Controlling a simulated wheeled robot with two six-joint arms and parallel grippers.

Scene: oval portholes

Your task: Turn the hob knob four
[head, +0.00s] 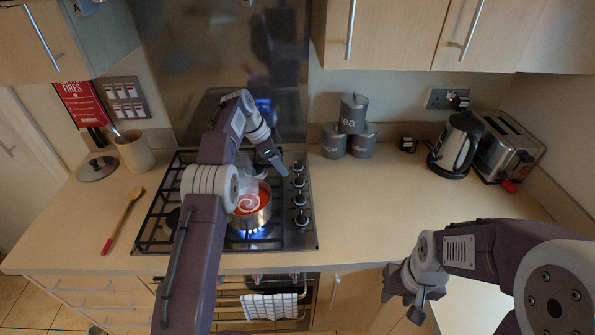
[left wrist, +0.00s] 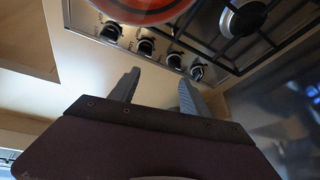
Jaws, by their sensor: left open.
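The hob (head: 168,209) has a column of knobs along its right side. The farthest knob (head: 298,167) is nearest the wall; the same knob shows at the right end of the row in the left wrist view (left wrist: 197,72). The pictures do not show which knob counts as four. My left gripper (head: 282,166) is open and empty beside the farthest knob. In the left wrist view its fingers (left wrist: 157,80) are apart, with the right fingertip close to that knob; I cannot tell whether they touch. My right gripper (head: 402,298) hangs empty before the counter, fingers seemingly apart.
A pot of red soup (head: 252,208) stands on a lit burner, close to my left arm. Canisters (head: 352,113), a kettle (head: 455,143) and a toaster (head: 507,146) stand at the back. A wooden spoon (head: 123,220) lies at left. The counter right of the hob (head: 400,190) is clear.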

